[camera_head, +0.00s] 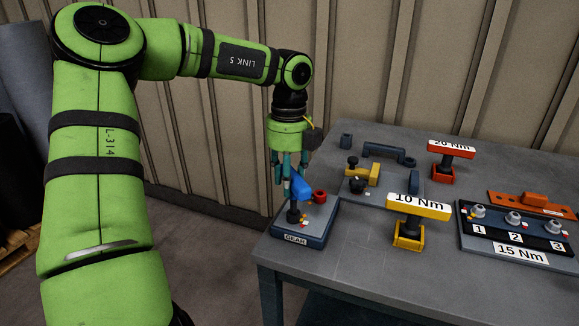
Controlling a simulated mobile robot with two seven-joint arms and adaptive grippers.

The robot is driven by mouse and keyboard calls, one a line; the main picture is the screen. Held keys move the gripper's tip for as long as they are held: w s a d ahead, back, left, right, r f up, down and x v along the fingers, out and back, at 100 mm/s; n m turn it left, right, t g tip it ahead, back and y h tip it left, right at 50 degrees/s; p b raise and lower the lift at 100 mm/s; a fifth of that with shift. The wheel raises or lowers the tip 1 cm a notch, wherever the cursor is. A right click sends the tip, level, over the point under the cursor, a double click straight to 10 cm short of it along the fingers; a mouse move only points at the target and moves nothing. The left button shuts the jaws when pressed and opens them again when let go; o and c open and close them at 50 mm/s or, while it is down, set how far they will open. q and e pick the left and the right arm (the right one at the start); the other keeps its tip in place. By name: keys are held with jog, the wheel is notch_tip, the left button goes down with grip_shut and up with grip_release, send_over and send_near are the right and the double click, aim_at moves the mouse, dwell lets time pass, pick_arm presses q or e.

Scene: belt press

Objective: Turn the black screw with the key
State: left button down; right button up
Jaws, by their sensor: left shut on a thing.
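My left gripper (289,178) points down over the holder marked GEAR (318,236) at the table's left end. It is shut on the key, whose blue handle (301,188) shows just below and beside the fingers. A dark shaft (293,212) stands below the handle at the holder; I cannot tell whether the key is still seated there. A black screw-like part (357,184) sits by a yellow clamp (372,174) on a grey plate to the right; I cannot tell for certain that it is the black screw. My right gripper is not in view.
A red ring-shaped part (319,196) stands close to the key. The yellow 10 Nm tool (408,234), red 20 Nm tool (441,172) and 15 Nm tray (480,246) stand further right. The table (350,262) is clear at the front.

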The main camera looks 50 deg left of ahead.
pick_arm(q)
jog(key=r, duration=0.1)
jog(key=r+p, duration=0.1)
jog(key=r, duration=0.1)
jog(key=shift+s+d+r, duration=0.15)
jog(key=shift+s, duration=0.05)
jog(key=shift+w+r+p, duration=0.2)
jog(key=shift+r+p, duration=0.15)
jog(key=shift+s+r+p, duration=0.1)
jog(key=shift+r+p, duration=0.35)
jog(key=shift+r, duration=0.25)
jog(key=shift+r+p, duration=0.35)
jog(key=shift+r, duration=0.1)
